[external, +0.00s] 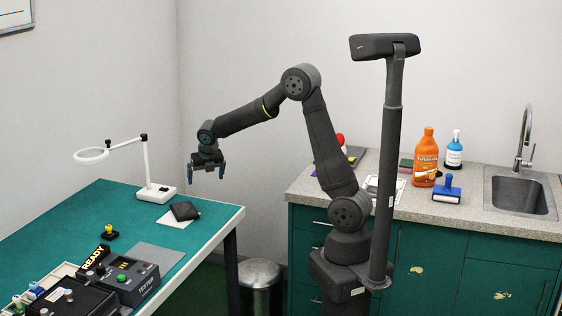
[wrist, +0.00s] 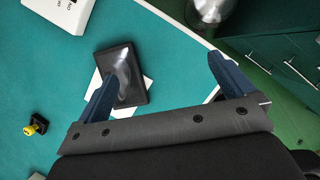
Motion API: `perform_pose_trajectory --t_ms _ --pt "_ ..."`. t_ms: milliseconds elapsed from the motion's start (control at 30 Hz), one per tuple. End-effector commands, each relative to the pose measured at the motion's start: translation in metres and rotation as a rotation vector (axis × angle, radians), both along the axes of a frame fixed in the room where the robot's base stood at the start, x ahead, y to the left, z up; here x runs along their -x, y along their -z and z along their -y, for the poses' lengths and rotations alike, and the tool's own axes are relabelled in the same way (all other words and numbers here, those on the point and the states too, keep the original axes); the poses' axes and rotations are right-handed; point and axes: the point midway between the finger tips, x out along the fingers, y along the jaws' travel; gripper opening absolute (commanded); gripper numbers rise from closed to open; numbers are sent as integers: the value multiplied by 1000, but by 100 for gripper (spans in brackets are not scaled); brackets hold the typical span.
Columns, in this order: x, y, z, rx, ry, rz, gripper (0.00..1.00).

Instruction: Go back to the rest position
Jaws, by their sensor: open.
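My gripper (external: 207,172) hangs in the air above the right part of the green table (external: 215,218), pointing down. In the wrist view my gripper (wrist: 165,80) has its two blue fingers wide apart with nothing between them. A black wallet-like object (external: 185,211) lies on a white sheet (external: 176,221) on the table below. In the wrist view the black object (wrist: 128,60) shows partly behind the left finger, well below it.
A white magnifier lamp (external: 156,193) stands near the table's back. A yellow-knobbed black piece (external: 109,232), a READY sign (external: 93,258) and a tester box (external: 130,282) are at the front. A stool (external: 260,275) stands between the table and the sink counter (external: 470,214).

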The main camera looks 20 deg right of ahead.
Motion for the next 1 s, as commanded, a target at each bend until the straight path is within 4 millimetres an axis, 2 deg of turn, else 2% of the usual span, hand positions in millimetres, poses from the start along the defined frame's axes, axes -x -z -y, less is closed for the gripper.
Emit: perform_pose_trajectory --t_ms 133,500,1000 --pt "-6 -14 27 -1 13 0 99" --pt "-35 -13 96 -3 212 -11 99" --pt "-58 -13 193 -9 478 -22 99"
